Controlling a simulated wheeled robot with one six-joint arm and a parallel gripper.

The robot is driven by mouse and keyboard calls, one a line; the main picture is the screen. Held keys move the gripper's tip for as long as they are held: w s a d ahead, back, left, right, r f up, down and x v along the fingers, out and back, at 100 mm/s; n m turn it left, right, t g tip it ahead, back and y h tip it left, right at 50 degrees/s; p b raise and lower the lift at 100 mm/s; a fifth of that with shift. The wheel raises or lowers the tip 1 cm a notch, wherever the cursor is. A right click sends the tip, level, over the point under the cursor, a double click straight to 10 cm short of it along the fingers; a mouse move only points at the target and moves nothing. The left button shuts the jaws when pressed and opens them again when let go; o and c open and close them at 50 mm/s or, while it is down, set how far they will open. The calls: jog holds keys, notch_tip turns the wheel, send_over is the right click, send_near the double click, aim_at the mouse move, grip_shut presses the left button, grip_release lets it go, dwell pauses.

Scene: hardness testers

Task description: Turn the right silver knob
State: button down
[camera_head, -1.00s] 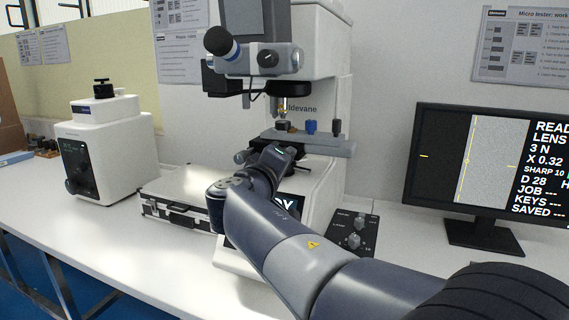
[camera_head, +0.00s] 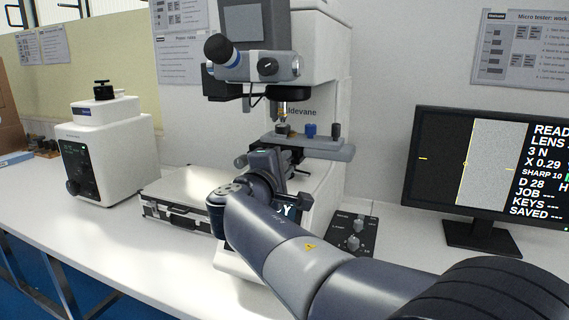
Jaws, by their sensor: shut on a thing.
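The white hardness tester (camera_head: 318,60) stands on the bench with its grey stage (camera_head: 318,149) at mid height. A small silver knob (camera_head: 240,161) shows at the stage's lower left. My gripper (camera_head: 270,160) is at the front of the tester, just under the stage, closed on what appears to be the right silver knob. My wrist and fingers hide that knob and the fingertips, so the grip itself cannot be seen. The monitor (camera_head: 485,234) at the right reads X 0.29.
A silver case (camera_head: 180,188) and a second white tester (camera_head: 108,155) stand to the left. The front left of the bench (camera_head: 110,260) is clear.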

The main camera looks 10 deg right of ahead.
dwell(0.4)
jog(key=c, duration=1.2)
grip_release()
jog(key=shift+c, duration=0.2)
jog(key=shift+a, duration=0.1)
jog(key=v, duration=1)
jog(key=shift+s+a, duration=0.15)
jog(key=shift+s, duration=0.15)
jog(key=shift+w, duration=0.1)
jog(key=x, duration=1)
jog(key=shift+w+d, duration=0.2)
jog(key=shift+w, duration=0.05)
